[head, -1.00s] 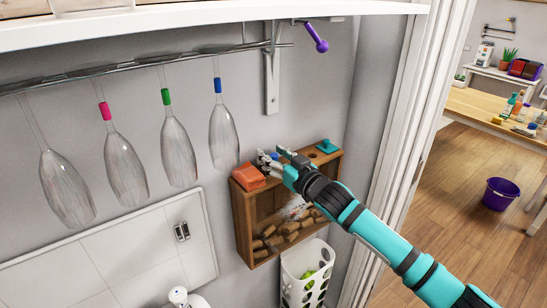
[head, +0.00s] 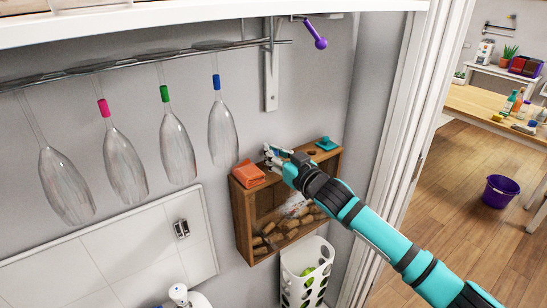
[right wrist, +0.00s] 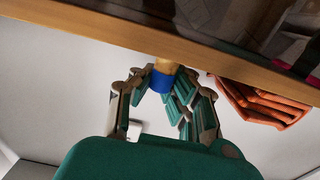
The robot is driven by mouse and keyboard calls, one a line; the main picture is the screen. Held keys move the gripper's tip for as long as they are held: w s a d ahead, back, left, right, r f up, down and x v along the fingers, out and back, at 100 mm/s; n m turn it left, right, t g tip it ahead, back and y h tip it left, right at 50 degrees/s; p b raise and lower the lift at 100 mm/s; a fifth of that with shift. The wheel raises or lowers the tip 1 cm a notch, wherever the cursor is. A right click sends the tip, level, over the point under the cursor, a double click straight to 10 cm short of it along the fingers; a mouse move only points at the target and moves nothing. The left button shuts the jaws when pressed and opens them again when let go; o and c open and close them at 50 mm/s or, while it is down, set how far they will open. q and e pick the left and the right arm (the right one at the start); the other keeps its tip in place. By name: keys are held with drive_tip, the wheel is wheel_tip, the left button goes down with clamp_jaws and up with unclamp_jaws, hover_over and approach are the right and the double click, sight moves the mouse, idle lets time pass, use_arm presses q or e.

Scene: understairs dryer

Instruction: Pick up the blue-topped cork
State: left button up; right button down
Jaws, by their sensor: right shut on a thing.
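The blue-topped cork (right wrist: 161,82) is between the finger pads of my right gripper (right wrist: 163,88) in the right wrist view, with its blue band towards the palm and its tan end towards the wooden box edge. In the head view my right gripper (head: 272,155) is at the top edge of the wooden wall box (head: 244,222), shut on the cork, which is mostly hidden there by the fingers. I cannot tell whether the cork's tan end touches the box. My left gripper is not in view.
An orange folded thing (head: 248,174) sits on the box's left top and a teal object (head: 327,144) on its right. Several corks (head: 285,230) lie inside behind a clear front. Several glasses (head: 222,130) hang from a rail at left. A white perforated bin (head: 306,270) is below.

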sight(265, 136)
drive_tip(key=shift+r+b, duration=0.3)
drive_tip(key=shift+r, duration=0.2)
wheel_tip(265, 136, up, 2)
drive_tip(key=shift+r+b, duration=0.1)
drive_tip(key=shift+b, duration=0.5)
drive_tip(key=s+d+r+b, duration=0.1)
drive_tip(key=s+d+b, duration=0.2)
drive_tip(key=s, duration=1.2)
drive_tip(key=shift+s+r+b, duration=0.4)
drive_tip(key=shift+b, duration=0.35)
